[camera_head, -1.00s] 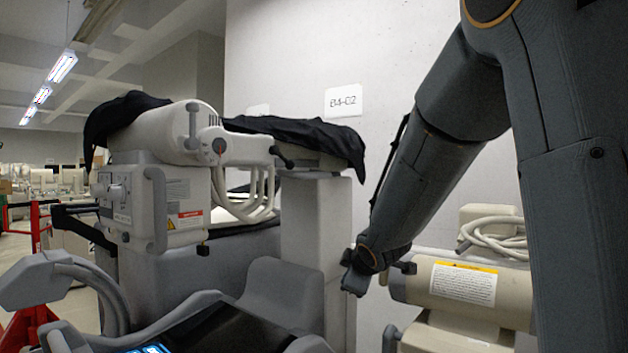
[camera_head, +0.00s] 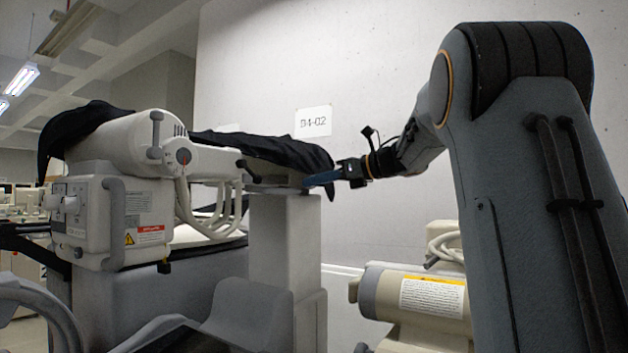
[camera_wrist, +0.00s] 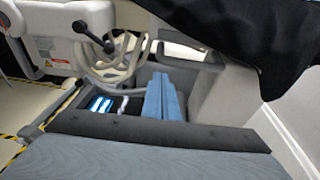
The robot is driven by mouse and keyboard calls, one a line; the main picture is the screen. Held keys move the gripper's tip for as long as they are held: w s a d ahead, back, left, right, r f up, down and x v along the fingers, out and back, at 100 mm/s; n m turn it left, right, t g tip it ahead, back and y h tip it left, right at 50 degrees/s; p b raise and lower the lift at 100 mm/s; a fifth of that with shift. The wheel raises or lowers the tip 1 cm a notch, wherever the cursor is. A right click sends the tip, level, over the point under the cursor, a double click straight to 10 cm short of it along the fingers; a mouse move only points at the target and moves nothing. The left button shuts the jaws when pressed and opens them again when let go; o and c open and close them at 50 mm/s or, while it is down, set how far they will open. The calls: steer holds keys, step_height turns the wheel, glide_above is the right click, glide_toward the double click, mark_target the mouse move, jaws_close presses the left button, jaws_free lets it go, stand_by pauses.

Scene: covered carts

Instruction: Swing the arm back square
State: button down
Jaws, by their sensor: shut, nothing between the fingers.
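My arm (camera_head: 530,190) rises on the right in the head view and bends over at the top. Its forearm reaches left and away. My gripper (camera_head: 312,179) has blue fingers that point left, close to the right end of the black cover on the cart, with no clear contact visible. In the wrist view the blue fingers (camera_wrist: 160,85) lie together, shut and empty, above the cart's lower part.
A white covered cart (camera_head: 120,200) stands at left, with a black cover (camera_head: 265,147), a grey post (camera_head: 283,230) and looped hoses (camera_head: 225,210). A beige cylinder unit (camera_head: 390,285) sits low, left of my arm. A pale wall with a sign (camera_head: 313,122) stands behind.

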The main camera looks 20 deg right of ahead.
mark_target(272, 192)
steer(key=p+x, duration=0.4)
steer(key=x, duration=0.6)
steer(key=shift+w+a+f, duration=0.1)
steer(key=shift+w+a, duration=0.15)
steer(key=shift+w, duration=0.1)
steer(key=shift+a, duration=0.1)
